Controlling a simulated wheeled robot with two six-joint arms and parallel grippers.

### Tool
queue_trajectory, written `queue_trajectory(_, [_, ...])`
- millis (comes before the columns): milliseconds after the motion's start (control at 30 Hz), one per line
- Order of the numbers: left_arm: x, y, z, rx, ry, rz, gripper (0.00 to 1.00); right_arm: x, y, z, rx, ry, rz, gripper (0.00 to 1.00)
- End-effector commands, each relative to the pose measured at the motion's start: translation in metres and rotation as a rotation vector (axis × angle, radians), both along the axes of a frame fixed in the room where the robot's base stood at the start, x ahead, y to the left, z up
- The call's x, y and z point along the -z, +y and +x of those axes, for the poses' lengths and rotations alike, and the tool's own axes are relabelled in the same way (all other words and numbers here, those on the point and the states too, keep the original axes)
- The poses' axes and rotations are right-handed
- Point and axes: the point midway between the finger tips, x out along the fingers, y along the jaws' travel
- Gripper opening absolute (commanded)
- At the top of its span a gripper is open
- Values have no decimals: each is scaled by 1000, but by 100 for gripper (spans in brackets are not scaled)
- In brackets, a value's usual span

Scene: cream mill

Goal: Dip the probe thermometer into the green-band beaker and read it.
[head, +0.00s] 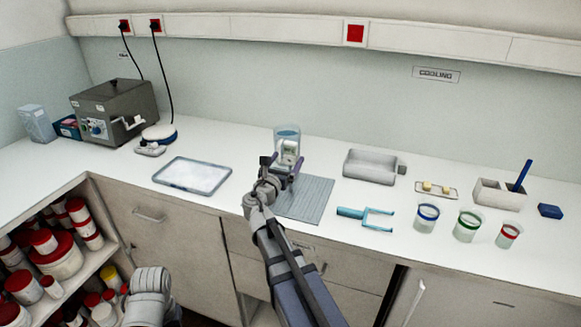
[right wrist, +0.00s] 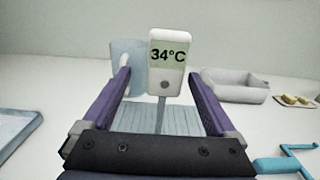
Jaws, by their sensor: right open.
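The probe thermometer (right wrist: 170,62) has a white body with a display reading 34°C and a thin stem below. In the head view its white body (head: 289,149) shows against a clear glass vessel (head: 287,132). What supports the thermometer is unclear. The green-band beaker (head: 467,226) stands upright at the right, between the blue-band beaker (head: 426,217) and red-band beaker (head: 508,236). My left gripper is out of view.
A grey ribbed mat (head: 313,197) lies under my right gripper. A grey tray (head: 370,166), a small dish (head: 436,190) and a holder (head: 498,195) stand behind. A flat tray (head: 193,175) lies left.

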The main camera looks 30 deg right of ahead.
Motion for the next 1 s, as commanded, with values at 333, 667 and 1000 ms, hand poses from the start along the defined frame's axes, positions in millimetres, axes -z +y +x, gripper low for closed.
queue_trajectory(333, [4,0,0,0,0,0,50,4,-20,12,2,0,0,92])
queue_trajectory(667, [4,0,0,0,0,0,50,5,-44,29,0,0,0,92])
queue_trajectory(1000, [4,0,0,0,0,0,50,5,-44,29,0,0,0,68])
